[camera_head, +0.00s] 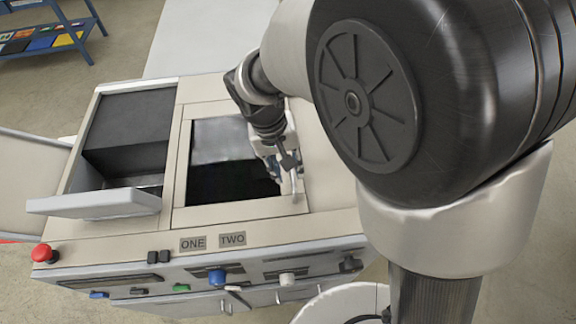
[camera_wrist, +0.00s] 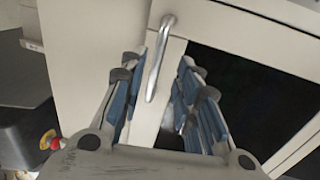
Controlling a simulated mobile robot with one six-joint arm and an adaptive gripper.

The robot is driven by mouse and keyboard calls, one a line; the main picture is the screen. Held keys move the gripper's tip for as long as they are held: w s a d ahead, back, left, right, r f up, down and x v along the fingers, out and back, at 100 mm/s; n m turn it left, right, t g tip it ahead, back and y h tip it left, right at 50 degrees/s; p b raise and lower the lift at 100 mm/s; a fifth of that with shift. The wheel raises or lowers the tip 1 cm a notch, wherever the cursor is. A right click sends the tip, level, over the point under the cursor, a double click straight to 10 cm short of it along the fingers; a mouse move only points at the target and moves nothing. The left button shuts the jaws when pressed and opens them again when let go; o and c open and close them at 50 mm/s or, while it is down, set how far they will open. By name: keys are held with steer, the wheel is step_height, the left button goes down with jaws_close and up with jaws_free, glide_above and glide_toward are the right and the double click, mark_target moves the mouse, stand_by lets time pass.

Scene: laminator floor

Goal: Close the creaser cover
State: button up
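A beige frame (camera_head: 240,209) around a dark window (camera_head: 225,160) lies on the machine top, right of centre. No label in view names the creaser cover, and I cannot tell whether this frame is fully shut. A silver bar handle (camera_head: 295,187) stands at its right side. The handle (camera_wrist: 160,58) also shows in the wrist view, beside the dark window. My gripper (camera_head: 283,165) is over this right side. In the wrist view my gripper (camera_wrist: 165,80) is open, with the handle between its blue-padded fingers. Contact with the handle cannot be made out.
A left bay (camera_head: 125,125) is open, with a pale panel (camera_head: 95,203) jutting at its front. A blue rack (camera_head: 45,38) stands far back left.

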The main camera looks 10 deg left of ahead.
step_height(320, 180, up, 10)
steer(key=a, duration=0.2)
steer(key=shift+s, duration=0.35)
steer(key=shift+r, duration=0.1)
steer(key=s+d+f+m+t+y+b, duration=0.1)
steer(key=s+d+f+b, duration=0.1)
steer(key=d+b, duration=0.45)
steer(key=s+d+f+m+t+y+b, duration=0.1)
steer(key=s+d+f+b, duration=0.15)
steer(key=d, duration=0.65)
steer(key=s+d+f+m+t+b, duration=0.1)
steer(key=s+d+f+t+b, duration=0.1)
steer(key=s+d+f+b, duration=0.5)
steer(key=shift+s+d+f+m+b, duration=0.35)
steer(key=shift+s+d+b, duration=0.25)
steer(key=shift+s, duration=0.3)
